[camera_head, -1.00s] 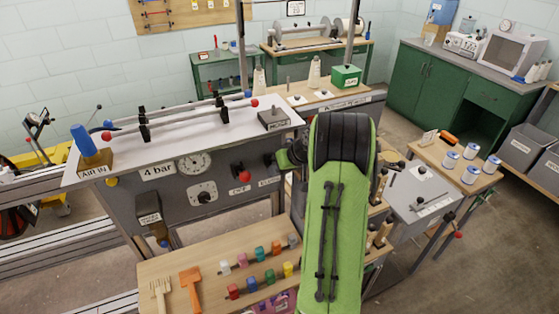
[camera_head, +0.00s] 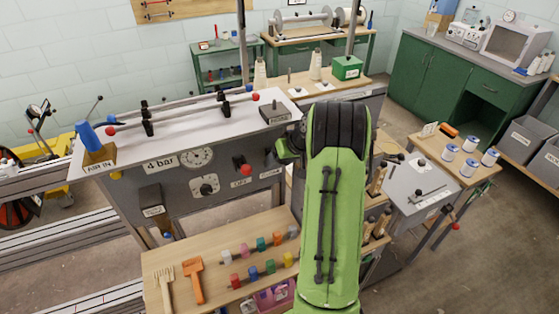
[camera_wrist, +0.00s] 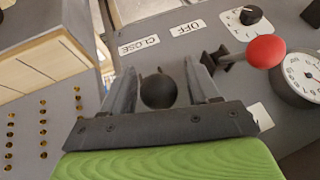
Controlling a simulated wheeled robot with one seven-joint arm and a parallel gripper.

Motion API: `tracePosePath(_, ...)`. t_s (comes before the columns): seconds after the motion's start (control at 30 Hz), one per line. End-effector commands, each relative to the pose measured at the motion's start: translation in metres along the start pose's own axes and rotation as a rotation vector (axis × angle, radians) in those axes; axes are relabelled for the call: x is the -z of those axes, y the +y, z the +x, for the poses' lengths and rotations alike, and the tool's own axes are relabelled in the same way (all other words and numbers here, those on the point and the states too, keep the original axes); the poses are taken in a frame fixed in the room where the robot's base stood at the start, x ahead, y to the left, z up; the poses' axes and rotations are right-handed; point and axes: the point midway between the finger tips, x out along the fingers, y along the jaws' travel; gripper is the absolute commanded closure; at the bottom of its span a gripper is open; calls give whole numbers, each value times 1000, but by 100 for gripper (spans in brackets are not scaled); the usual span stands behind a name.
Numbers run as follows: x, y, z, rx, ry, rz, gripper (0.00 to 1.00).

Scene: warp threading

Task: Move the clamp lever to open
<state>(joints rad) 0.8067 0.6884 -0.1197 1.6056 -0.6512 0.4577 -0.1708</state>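A round black knob (camera_wrist: 158,92), which looks like the end of the clamp lever, sits between the fingers of my gripper (camera_wrist: 163,82) in the wrist view. The two dark fingers stand apart, with gaps visible on both sides of the knob. Contact with it cannot be made out. The lever's shaft is hidden behind the knob. A CLOSE label (camera_wrist: 139,45) is on the grey panel just beyond the fingers; no open label is readable. In the head view my green arm reaches to the panel's right end and covers the knob.
A red-knobbed lever (camera_wrist: 267,51) stands close to the right finger, near an OFF label (camera_wrist: 187,30). A gauge (camera_wrist: 303,77) is farther right. In the head view a wooden shelf (camera_head: 220,233) with coloured pegs juts out below the panel (camera_head: 215,185).

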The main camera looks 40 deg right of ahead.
Motion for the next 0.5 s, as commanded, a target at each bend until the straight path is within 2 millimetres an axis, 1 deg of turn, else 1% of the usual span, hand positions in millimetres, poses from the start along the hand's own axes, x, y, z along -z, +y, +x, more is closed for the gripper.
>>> tracePosePath(0.17,0,0,-2,0,-1,1,40)
tracePosePath(0.27,0,1,-15,-2,1,2,40)
tracePosePath(0.37,0,1,-40,-4,4,2,40)
tracePosePath(0.5,0,1,-81,-5,4,1,40)
